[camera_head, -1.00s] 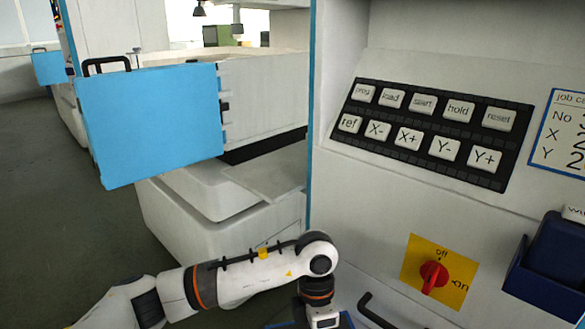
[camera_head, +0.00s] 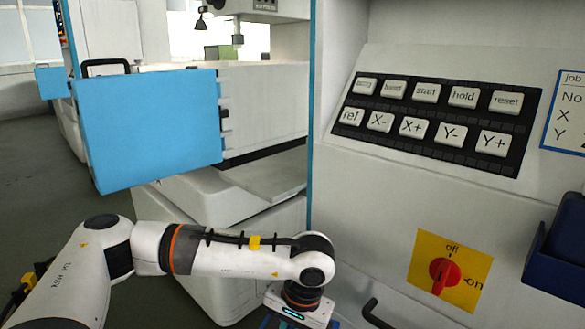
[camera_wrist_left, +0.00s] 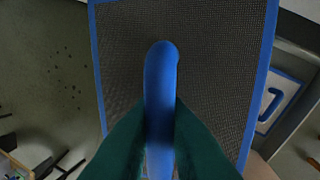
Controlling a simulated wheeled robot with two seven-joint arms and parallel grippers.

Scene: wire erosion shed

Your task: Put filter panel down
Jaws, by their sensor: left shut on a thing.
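The filter panel (camera_wrist_left: 215,60) is a dark mesh sheet with a blue frame and a raised blue handle (camera_wrist_left: 161,65). It fills the middle of the left wrist view. My left gripper (camera_wrist_left: 160,118) has its dark green fingers shut on the handle, one on each side. In the head view my left arm comes in from the left and its wrist points down at the bottom edge. The fingers and most of the panel are cut off there. My right gripper is not in view.
A machine front carries a keypad (camera_head: 433,118), a red off/on switch (camera_head: 442,272) and a dark blue bin (camera_head: 560,255). A light blue door (camera_head: 150,128) stands at the left. In the wrist view, a pale blue-edged panel with a handle (camera_wrist_left: 272,103) lies at right. Floor (camera_wrist_left: 45,70) shows at left.

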